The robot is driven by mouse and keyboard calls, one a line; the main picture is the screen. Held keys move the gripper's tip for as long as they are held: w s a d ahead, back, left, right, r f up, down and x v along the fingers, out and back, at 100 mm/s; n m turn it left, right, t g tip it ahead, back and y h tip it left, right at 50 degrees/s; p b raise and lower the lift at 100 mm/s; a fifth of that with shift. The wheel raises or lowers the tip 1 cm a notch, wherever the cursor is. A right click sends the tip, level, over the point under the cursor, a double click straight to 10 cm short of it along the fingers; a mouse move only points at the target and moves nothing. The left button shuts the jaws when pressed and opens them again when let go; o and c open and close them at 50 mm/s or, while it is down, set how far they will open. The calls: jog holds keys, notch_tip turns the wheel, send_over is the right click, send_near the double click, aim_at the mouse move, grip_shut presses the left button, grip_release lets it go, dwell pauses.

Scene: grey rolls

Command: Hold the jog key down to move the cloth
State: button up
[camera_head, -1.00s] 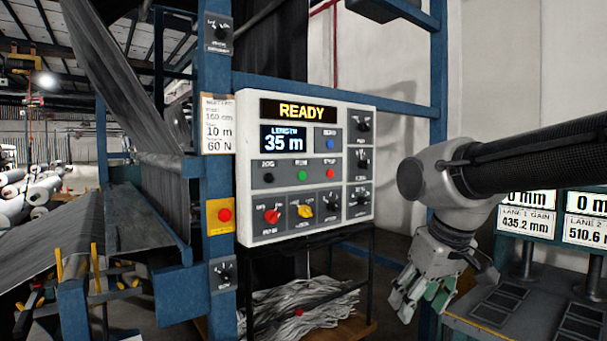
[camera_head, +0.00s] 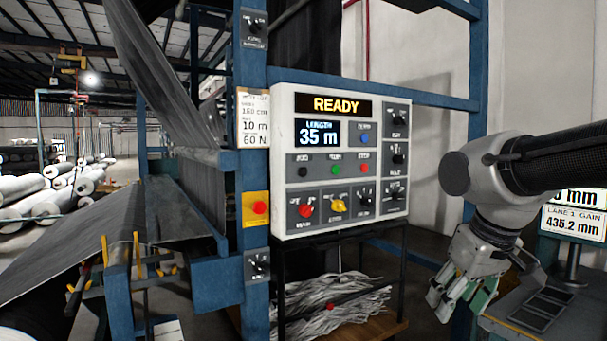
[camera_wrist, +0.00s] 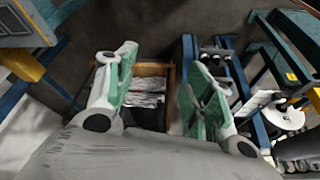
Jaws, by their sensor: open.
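The white control panel (camera_head: 290,180) stands in the middle of the head view. Its display reads READY, and a screen below reads LENGTH 35 m. The black jog key (camera_head: 303,172) is at the left of a row, beside a green key (camera_head: 335,169) and a red key (camera_head: 363,168). The cloth (camera_head: 110,225) is a dark grey web running over the frame at the left. My gripper (camera_head: 457,303) hangs to the right of and below the panel, apart from it, pointing down. In the wrist view my gripper (camera_wrist: 155,85) has its green-padded fingers apart with nothing between them.
A yellow plate with a red button (camera_head: 259,208) is on the blue post left of the panel. A wooden crate (camera_wrist: 172,80) with pale strips lies below. A grey bench with a readout (camera_head: 573,226) is at the right. White rolls (camera_head: 60,195) lie far left.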

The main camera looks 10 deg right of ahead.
grip_shut()
dwell(1.2)
